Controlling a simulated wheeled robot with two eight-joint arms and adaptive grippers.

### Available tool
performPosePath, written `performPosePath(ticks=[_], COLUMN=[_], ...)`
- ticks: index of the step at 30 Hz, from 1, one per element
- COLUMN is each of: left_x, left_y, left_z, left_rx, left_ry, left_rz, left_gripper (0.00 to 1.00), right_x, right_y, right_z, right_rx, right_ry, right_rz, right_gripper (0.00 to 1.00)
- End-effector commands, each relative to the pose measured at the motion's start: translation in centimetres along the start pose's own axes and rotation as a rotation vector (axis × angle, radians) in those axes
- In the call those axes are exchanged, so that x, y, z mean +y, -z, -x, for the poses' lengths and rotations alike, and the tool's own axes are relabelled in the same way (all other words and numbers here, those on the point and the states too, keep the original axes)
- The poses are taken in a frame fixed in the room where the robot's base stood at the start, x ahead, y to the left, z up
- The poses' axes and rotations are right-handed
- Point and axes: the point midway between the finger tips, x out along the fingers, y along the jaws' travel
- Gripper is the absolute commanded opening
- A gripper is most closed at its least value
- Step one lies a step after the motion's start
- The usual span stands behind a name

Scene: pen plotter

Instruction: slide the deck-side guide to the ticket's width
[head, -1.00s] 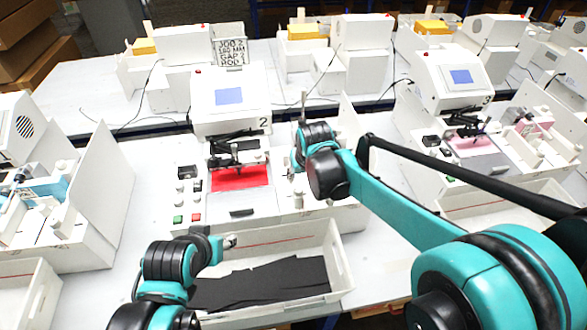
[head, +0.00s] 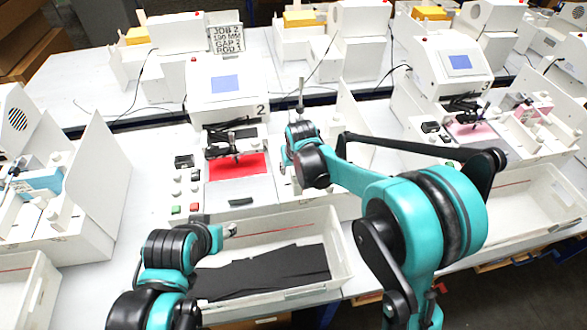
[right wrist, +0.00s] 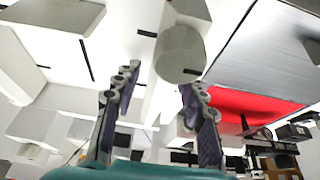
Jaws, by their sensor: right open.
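The red ticket (head: 238,167) lies on the deck of the plotter marked 2 (head: 225,100). It also shows red in the right wrist view (right wrist: 245,108), beside a grey metal plate. My right gripper (head: 287,158) is over the right side of this deck, its fingers mostly hidden by my wrist in the head view. In the right wrist view its two fingers (right wrist: 160,84) are open and empty. A white round knob (right wrist: 180,54), apparently on the deck-side guide, stands just past the fingertips. My left gripper (head: 229,229) is near the front tray; its jaws are unclear.
A white tray (head: 338,262) with dark sheets stands in front of the plotter. Green and red buttons sit left of the deck. A job sign (head: 226,40) stands behind. Upright white side panels and neighbouring plotters (head: 452,75) flank the station.

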Motion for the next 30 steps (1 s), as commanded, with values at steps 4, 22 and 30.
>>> performPosePath(ticks=[4,22,30], left_x=[0.0,0.0,0.0], left_y=[0.0,-0.1,-0.1], left_z=[0.0,-0.1,-0.1], left_rx=[0.000,0.000,0.000], left_ry=[0.000,0.000,0.000], left_rz=[0.000,0.000,0.000], left_gripper=[0.46,0.46,0.46], right_x=[0.0,-1.3,-1.3], right_y=[0.0,0.0,0.0], right_z=[0.0,0.0,0.0], right_rx=[0.000,0.000,0.000], right_ry=[0.000,0.001,0.001], right_rz=[0.000,0.001,0.001], right_gripper=[0.29,0.00,0.42])
